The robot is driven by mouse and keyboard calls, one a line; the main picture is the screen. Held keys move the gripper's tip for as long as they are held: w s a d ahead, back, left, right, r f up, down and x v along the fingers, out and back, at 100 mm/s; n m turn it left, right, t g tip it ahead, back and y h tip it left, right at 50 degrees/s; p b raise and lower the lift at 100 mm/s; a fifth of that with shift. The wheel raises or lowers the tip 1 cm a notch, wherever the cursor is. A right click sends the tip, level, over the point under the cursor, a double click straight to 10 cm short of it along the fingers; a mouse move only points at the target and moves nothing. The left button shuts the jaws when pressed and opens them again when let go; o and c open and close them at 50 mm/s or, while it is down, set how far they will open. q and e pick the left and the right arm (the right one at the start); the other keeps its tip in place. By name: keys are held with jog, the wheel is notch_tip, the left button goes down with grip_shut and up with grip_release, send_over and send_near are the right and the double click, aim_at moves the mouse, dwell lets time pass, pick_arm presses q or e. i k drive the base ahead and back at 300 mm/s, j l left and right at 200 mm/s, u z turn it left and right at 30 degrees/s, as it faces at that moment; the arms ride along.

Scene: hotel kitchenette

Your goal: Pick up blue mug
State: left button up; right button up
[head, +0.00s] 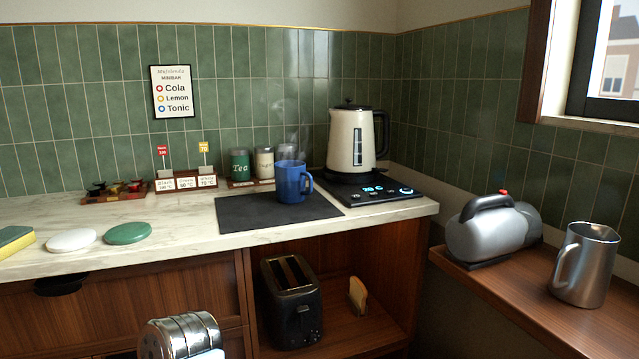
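The blue mug (291,183) stands upright on a dark mat (250,214) on the marble counter, near the mat's back right part. Its handle points to the right. Faint steam rises above it.
A cream kettle (351,140) on a black base (384,192) stands right of the mug. Canisters (240,164) stand behind it. A toaster (291,304) sits in the open shelf below. A metal pitcher (586,264) stands far right. The mat's front and left are clear.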

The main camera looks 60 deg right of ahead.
aim_at(290, 181)
jog(key=z, duration=1.95)
jog(key=j+z, duration=0.15)
jog(key=j, duration=0.35)
jog(key=k+j+z, duration=0.15)
jog(key=j, duration=0.3)
jog(key=j+z, duration=0.15)
jog(key=j, duration=0.35)
jog(key=k, duration=0.05)
